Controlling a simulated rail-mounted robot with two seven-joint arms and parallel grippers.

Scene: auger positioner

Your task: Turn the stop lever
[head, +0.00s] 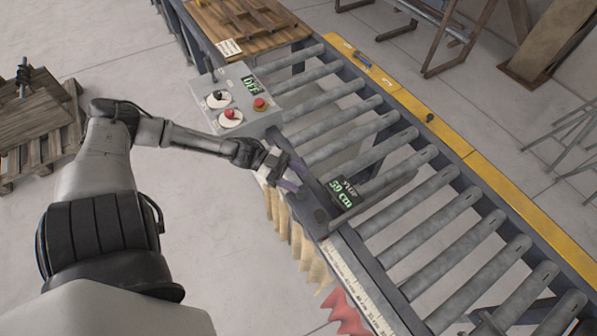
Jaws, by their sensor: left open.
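The stop (322,212) is a dark block at the near side of the roller conveyor, with a display (342,193) reading "FLIP 59 cm". A dark arm reaches from it across the rollers. My left gripper (283,178) is open beside the stop, at its left. A small purplish piece shows at the fingers. I cannot tell whether it is the stop lever or part of the gripper, nor whether they touch. The lever is otherwise not clearly seen. A dark shape at the bottom right edge may be my right gripper, mostly cut off.
A grey control box (236,98) with a red button, two selector knobs and a display stands close behind my left forearm. A measuring scale (358,285) runs along the conveyor's near edge. A yellow rail (455,137) borders the far side. Wooden pallets (45,125) stand at left.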

